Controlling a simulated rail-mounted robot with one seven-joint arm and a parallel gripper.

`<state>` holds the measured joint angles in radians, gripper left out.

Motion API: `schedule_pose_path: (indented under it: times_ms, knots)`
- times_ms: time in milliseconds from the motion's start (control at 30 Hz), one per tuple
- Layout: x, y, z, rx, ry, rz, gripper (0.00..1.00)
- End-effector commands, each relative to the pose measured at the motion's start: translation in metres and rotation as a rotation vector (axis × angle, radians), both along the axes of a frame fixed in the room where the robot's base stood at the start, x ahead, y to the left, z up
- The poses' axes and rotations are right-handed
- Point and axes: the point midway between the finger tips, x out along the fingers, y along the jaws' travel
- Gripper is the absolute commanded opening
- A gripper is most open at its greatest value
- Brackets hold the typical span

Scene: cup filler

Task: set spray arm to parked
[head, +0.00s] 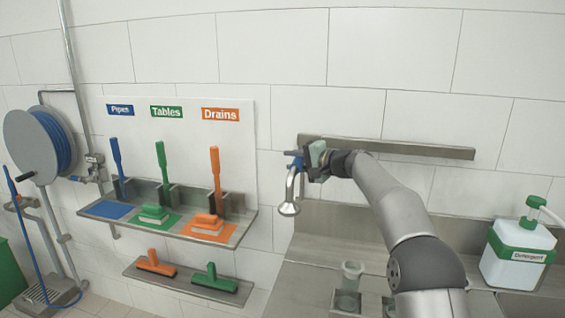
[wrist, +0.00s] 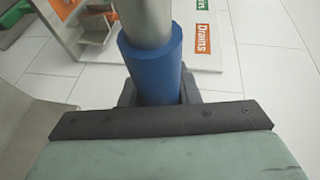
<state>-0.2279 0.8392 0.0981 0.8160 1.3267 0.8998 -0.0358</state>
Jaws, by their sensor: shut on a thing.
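The spray arm (head: 291,190) is a bent metal pipe with a bell-shaped spray head (head: 289,209) that hangs downward, in front of the wall left of the sink. It has a blue sleeve (wrist: 152,62), with the bare pipe running away beyond it in the wrist view. My gripper (head: 302,165) is shut on the blue sleeve, and its dark fingers lie on both sides of the sleeve in the wrist view (wrist: 157,93). The fingertips are partly hidden behind the sleeve and the gripper's own front edge.
A metal wall rail (head: 420,151) runs behind my arm. A steel sink (head: 325,245) with clear cups (head: 351,275) lies below. A detergent bottle (head: 518,253) stands at the right. A shelf (head: 245,222) with brushes is at the left, beside a hose reel (head: 30,140).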

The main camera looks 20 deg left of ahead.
Motion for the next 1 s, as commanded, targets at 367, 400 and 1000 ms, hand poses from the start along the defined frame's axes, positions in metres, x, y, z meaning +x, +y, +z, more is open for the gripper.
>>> schedule_pose_path:
  times_ms: [367, 400, 1000]
  knots:
    - [-0.003, 0.005, 0.003, 0.007, 0.000, 0.006, 0.50]
    - [-0.003, 0.005, 0.003, 0.007, 0.000, 0.006, 0.50]
    - [-0.026, -0.062, 0.010, 0.006, -0.002, 0.001, 0.50]
